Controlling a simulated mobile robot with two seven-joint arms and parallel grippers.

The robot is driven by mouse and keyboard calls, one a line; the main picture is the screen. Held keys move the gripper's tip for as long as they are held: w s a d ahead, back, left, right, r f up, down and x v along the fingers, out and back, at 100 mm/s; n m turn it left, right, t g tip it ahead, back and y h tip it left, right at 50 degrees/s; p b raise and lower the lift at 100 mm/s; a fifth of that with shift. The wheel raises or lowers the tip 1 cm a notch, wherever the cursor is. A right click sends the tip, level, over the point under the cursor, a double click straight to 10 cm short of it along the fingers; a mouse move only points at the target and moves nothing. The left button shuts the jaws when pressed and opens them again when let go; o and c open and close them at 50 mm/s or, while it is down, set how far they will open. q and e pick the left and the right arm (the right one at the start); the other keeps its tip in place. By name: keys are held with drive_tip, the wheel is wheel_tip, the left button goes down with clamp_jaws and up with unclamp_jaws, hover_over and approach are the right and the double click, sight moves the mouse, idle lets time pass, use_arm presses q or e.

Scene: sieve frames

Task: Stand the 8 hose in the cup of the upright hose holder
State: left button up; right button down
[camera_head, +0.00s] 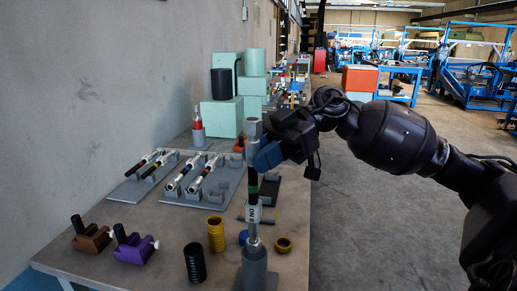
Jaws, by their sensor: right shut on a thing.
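The 8 hose (253,188) stands about upright at the table's front. It is black with coloured bands, a white label and metal end fittings. My right gripper (263,157), with blue fingers, is shut on its upper part. The grey upright hose holder (254,268) is directly below, at the bottom edge of the picture. The hose's lower fitting meets the holder's top in the picture; I cannot tell whether it is inside the cup or just above or in front of it. My left gripper is not in view.
Several hoses lie on grey racks (131,190) at the left. Green blocks (222,117) stand farther back by the wall.

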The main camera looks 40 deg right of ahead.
sight(261, 200)
drive_tip(key=shift+f+b, duration=0.5)
drive_tip(key=shift+f, duration=3.05)
drive_tip(key=c, duration=0.9)
unclamp_jaws()
drive_tip(key=shift+s+f, duration=0.1)
drive_tip(key=p+v, duration=0.1)
drive_tip(key=v, duration=1)
drive_tip(key=shift+p, duration=0.4)
